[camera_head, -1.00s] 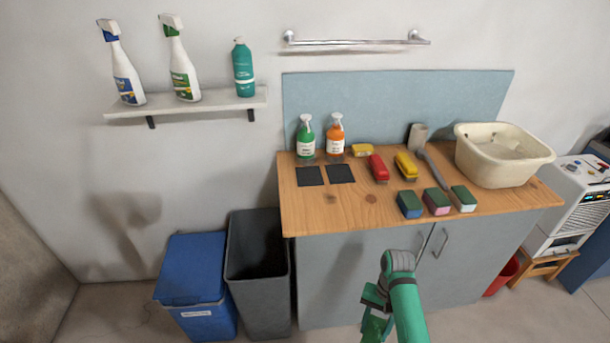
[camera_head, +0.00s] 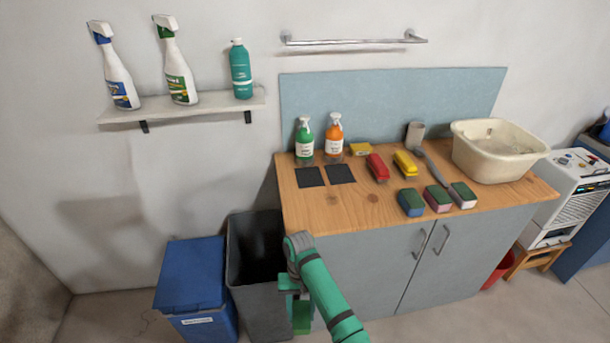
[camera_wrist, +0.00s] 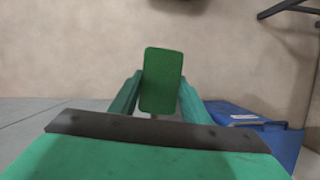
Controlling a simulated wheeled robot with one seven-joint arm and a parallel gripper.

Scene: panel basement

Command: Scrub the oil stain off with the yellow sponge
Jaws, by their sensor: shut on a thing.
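My gripper (camera_wrist: 158,100) is shut on a block with a green face (camera_wrist: 162,80). Only that face shows in the wrist view, so I cannot tell the colour of its other sides. In the head view my gripper (camera_head: 298,300) is low, in front of the grey bin and left of the cabinet doors. A small yellow block (camera_head: 360,149) lies on the wooden worktop (camera_head: 310,212), behind the brushes. Dark spots on the worktop look like wood knots. I cannot make out an oil stain for certain.
A blue bin (camera_head: 190,280) and an open grey bin (camera_head: 262,285) stand left of the cabinet. The worktop holds soap bottles, two dark squares, red and yellow brushes, several green-topped sponges and a cream basin (camera_head: 470,160). Its front left is clear. A bottle shelf (camera_head: 180,110) hangs above.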

